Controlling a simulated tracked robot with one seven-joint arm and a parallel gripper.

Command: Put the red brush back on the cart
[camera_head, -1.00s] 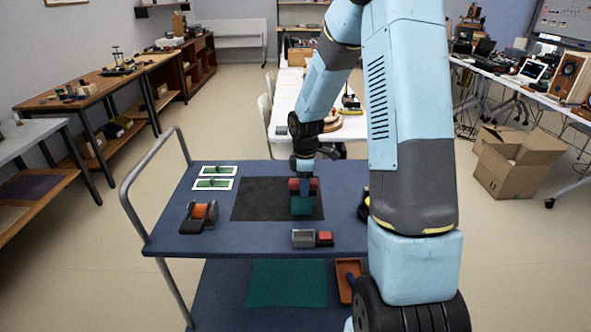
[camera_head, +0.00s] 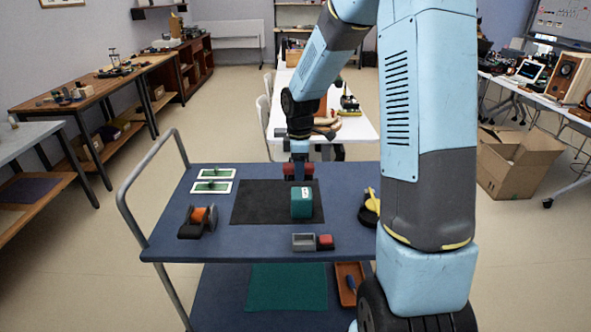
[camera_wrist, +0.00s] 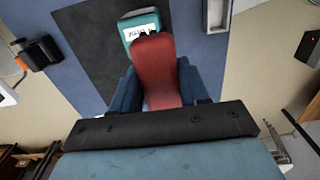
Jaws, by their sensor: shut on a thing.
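My gripper (camera_head: 298,164) is shut on the red brush (camera_wrist: 157,70), which lies between its blue fingers in the wrist view. In the head view the red brush (camera_head: 291,170) shows at the far edge of the blue cart (camera_head: 262,242). How high it is above the top is hard to tell. In the wrist view its far end overlaps the near side of the teal box (camera_wrist: 139,20). In the head view this teal box (camera_head: 302,203) stands on the black mat (camera_head: 262,204), nearer than the gripper. The brush's underside is hidden.
The mat's left part is clear. A white table (camera_head: 355,130) stands behind.

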